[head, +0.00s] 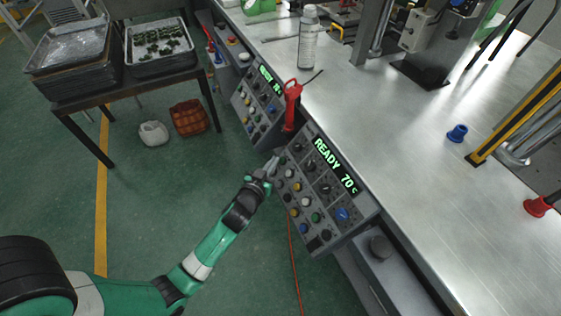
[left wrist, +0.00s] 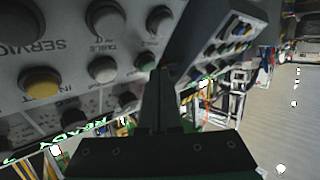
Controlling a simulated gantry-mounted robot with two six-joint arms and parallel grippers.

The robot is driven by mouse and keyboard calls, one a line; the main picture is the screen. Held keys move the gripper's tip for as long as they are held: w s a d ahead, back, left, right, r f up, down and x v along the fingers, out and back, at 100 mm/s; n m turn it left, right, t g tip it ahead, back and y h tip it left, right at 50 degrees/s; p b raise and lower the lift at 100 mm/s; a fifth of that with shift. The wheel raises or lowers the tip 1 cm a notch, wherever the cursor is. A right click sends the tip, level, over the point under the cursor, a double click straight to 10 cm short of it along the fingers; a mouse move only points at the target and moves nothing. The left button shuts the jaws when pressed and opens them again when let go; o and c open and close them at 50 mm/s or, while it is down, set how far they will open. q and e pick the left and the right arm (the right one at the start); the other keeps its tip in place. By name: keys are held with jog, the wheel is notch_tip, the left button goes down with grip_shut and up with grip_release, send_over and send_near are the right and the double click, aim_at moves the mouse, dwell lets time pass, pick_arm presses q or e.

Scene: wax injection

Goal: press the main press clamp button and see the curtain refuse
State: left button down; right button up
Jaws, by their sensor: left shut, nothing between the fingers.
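The near press control panel (head: 335,218) slopes on the front of the bench, with a green display (head: 336,165) reading "READY 70 c" and rows of knobs and coloured buttons. My left gripper (head: 272,165) is shut and empty at the panel's upper left edge, by the pale buttons. In the left wrist view its closed fingertips (left wrist: 160,78) point at the panel among grey buttons (left wrist: 103,68); a yellow button (left wrist: 41,84) is to the left. I cannot tell whether the tips touch a button, nor which one is the clamp button. A yellow and black post (head: 515,118) stands at the right. My right gripper is out of view.
A second control panel (head: 258,108) sits farther back. A red-handled tool (head: 291,100) stands between the panels. A red cable (head: 294,265) hangs below.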

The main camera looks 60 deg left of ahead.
pick_arm(q)
jog(key=shift+w+f+b, duration=0.25)
jog(key=shift+f+b, duration=0.05)
jog(key=shift+b, duration=0.2)
dwell(0.6)
jog(key=shift+r, duration=0.1)
jog(key=shift+s+r+p, duration=0.3)
jog(key=shift+r+p, duration=0.05)
jog(key=shift+p, duration=0.25)
jog(key=shift+s+r+p, duration=0.15)
jog(key=shift+s+p, duration=0.15)
jog(key=s+r+p, duration=0.1)
jog(key=s+p, duration=0.1)
jog(key=s+r+p, duration=0.1)
jog(key=r+p, duration=0.1)
jog(key=p, duration=0.1)
jog(key=shift+s+a+r, duration=0.1)
jog(key=shift+s+a, duration=0.1)
jog(key=shift+s, duration=0.2)
